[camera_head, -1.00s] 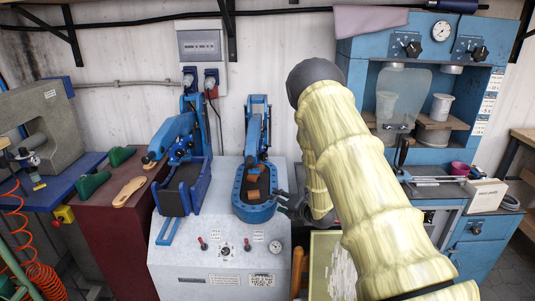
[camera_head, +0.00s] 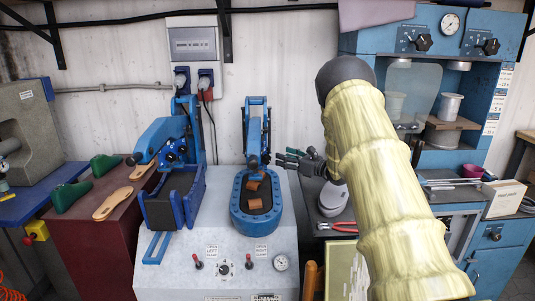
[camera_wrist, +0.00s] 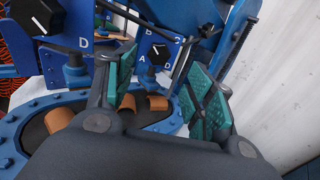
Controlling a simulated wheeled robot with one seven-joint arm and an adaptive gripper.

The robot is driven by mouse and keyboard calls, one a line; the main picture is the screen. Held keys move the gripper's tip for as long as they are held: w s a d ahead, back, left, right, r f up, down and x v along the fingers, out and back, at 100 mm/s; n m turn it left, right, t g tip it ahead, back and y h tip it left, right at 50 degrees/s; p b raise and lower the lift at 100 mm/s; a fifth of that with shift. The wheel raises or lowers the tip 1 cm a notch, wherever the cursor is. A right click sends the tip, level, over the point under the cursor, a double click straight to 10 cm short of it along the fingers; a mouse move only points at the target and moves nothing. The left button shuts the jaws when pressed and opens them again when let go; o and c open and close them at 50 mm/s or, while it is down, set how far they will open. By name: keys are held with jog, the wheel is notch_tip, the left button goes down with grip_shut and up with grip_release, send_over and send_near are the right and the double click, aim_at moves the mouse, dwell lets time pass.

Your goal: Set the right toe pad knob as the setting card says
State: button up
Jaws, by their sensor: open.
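My gripper (camera_head: 290,157) is open and empty, beside the upper part of the right blue press (camera_head: 240,205). In the wrist view, its two teal-padded fingers (camera_wrist: 165,88) stand apart. Beyond the gap is a black knob (camera_wrist: 159,55) with a white mark, on a blue plate lettered A, B and D; the fingers appear clear of it. A second, larger black knob (camera_wrist: 38,14) is at the top left, on a plate with a D. I cannot tell which is the right toe pad knob. No setting card can be picked out and read.
Brown pads (camera_head: 254,187) lie in the press's oval tray. The left blue press (camera_head: 160,207) stands beside it. A grey console (camera_head: 215,282) with switches and a gauge is in front. A pale wall (camera_wrist: 275,80) is to the right in the wrist view.

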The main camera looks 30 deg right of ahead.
aim_at(268, 152)
jog(key=p+x, duration=0.1)
jog(key=x, duration=0.7)
jog(key=shift+w+a+f+p, duration=0.1)
jog(key=shift+w+p, duration=0.15)
jog(key=shift+p, duration=0.05)
jog(key=c, duration=1)
